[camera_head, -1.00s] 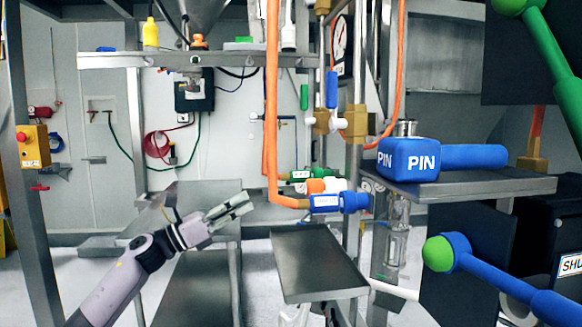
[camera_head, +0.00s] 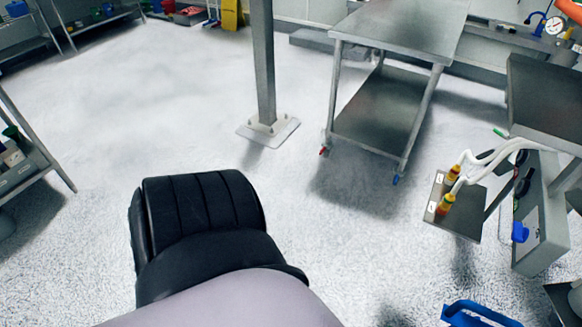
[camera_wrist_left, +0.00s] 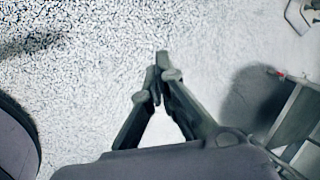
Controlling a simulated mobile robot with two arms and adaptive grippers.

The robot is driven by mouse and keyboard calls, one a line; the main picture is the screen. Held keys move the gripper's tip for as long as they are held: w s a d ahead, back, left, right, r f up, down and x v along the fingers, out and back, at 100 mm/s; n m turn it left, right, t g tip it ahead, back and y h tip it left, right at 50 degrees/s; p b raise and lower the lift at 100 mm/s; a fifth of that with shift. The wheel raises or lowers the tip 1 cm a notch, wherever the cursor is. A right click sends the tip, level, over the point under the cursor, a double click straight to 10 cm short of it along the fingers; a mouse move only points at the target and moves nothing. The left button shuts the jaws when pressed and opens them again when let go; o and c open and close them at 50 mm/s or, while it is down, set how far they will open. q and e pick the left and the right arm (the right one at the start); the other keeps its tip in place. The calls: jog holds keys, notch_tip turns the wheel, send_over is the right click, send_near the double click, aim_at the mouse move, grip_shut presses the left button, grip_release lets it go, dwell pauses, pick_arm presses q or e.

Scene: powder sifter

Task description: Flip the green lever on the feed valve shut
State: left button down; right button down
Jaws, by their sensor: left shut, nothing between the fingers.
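The feed valve and its green lever do not clearly show in either view now. A small green piece (camera_head: 499,132) sticks out at the edge of the steel surface at the right of the head view; I cannot tell what it belongs to. My left gripper (camera_wrist_left: 160,78) is in the left wrist view, over the pale floor. Its fingertips meet and nothing is between them. It is out of the head view, where part of my arm fills the lower middle. My right gripper is in neither view.
A steel cart (camera_head: 398,29) on casters stands at upper right of the head view, beside a steel post (camera_head: 263,60) bolted to the floor. A bracket (camera_head: 460,217) with white hoses is at right. A shelf (camera_head: 26,178) stands at left. The middle floor is open.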

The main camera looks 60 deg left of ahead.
pick_arm(q)
jog(key=s+d+f+n+h, duration=0.1)
jog(key=d+f, duration=0.3)
jog(key=d, duration=1.4)
jog(key=s+d+f+n+h, duration=0.1)
jog(key=d+f+h, duration=0.3)
jog(key=d, duration=1.4)
jog(key=shift+s+d+f+g, duration=0.3)
jog(key=shift+s+d+f, duration=0.05)
jog(key=shift+s+f, duration=0.05)
jog(key=shift+a, duration=0.1)
